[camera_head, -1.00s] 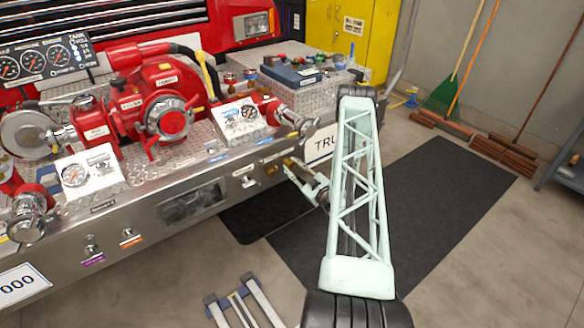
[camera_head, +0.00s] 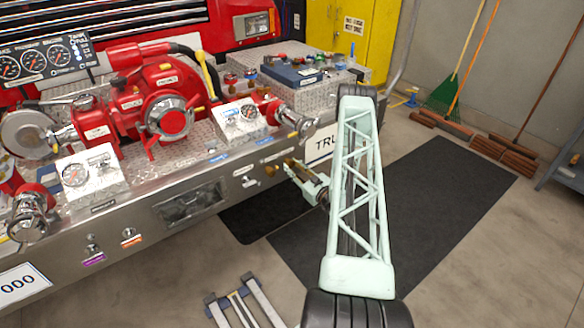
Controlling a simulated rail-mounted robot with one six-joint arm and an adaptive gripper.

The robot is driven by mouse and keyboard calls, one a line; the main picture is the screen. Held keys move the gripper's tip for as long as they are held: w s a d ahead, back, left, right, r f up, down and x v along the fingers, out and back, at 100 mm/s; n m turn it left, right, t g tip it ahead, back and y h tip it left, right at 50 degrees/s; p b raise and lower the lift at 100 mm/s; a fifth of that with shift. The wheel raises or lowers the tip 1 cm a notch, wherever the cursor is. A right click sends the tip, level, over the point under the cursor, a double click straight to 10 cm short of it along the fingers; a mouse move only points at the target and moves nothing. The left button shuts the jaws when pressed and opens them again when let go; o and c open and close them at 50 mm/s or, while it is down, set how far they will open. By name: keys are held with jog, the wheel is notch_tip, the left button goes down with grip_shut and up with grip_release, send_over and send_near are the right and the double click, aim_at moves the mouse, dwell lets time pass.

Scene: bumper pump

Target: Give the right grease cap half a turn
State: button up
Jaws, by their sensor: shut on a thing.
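The right grease cap (camera_head: 289,163) is a small brass-coloured piece on the front face of the truck's bumper (camera_head: 140,222). My gripper (camera_head: 292,169) reaches it from the right, with its fingers pointing at the bumper, and is shut on this cap. The fingers hide part of the cap, so its exact angle cannot be told. A second brass cap (camera_head: 269,170) sits just left of the fingers on the bumper face and is free.
A red pump (camera_head: 165,105) and chrome gauge boxes stand on the bumper deck above. A folded metal stand (camera_head: 245,302) is on the floor below. Black mats (camera_head: 400,205) cover open floor at right.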

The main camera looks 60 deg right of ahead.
jog(key=o, duration=0.8)
jog(key=shift+o, duration=0.2)
jog(key=shift+s, duration=0.15)
jog(key=v, duration=1.1)
jog(key=shift+s+a, duration=0.15)
jog(key=shift+s, duration=0.2)
jog(key=shift+w+r, duration=0.1)
jog(key=shift+r, duration=0.05)
